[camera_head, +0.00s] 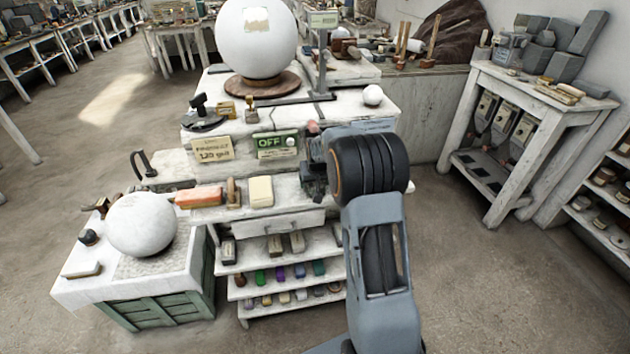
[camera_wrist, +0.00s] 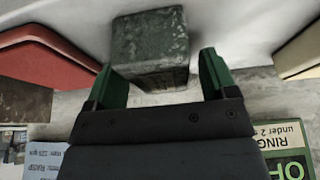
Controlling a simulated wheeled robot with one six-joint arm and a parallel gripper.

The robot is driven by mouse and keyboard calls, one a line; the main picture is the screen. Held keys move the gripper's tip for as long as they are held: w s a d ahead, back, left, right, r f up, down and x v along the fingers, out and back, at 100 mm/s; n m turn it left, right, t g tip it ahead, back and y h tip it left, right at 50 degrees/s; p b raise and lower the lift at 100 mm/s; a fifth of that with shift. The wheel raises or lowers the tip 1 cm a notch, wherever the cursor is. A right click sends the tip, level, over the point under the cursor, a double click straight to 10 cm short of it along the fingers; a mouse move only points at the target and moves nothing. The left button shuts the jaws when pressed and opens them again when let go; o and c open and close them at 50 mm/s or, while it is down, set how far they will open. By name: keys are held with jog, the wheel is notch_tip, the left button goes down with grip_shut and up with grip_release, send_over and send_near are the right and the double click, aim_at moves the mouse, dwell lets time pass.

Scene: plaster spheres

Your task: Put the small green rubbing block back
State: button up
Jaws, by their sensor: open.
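My gripper (camera_wrist: 163,75) is open, with its two green fingers apart. A small dark grey-green block (camera_wrist: 150,40) with a worn surface lies in the wrist view at and just beyond the fingertips. I cannot tell whether either finger touches it. In the camera_head view my gripper (camera_head: 314,178) is over the right part of the white worktop (camera_head: 210,215), largely hidden by my wrist. The block there cannot be made out. A green block (camera_head: 260,277) and a teal one (camera_head: 319,268) stand among coloured blocks on a lower shelf.
A red block (camera_head: 198,196), a brown wooden tool (camera_head: 233,192) and a cream block (camera_head: 261,191) lie on the worktop left of my gripper. Signs, including a green OFF sign (camera_head: 278,145), stand behind them. A large white sphere (camera_head: 256,38) is farther back.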

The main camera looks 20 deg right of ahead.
jog(key=shift+r, duration=0.1)
jog(key=d+b+v, duration=0.1)
jog(key=b+v, duration=0.1)
jog(key=v, duration=0.9)
jog(key=s+a+n, duration=0.1)
jog(key=s+a, duration=0.5)
jog(key=s, duration=0.7)
jog(key=s+a+n, duration=0.1)
jog(key=s+a, duration=0.5)
jog(key=s, duration=0.6)
jog(key=shift+s+a+g+y, duration=0.3)
jog(key=shift+s+a+y, duration=0.05)
jog(key=shift+y, duration=0.05)
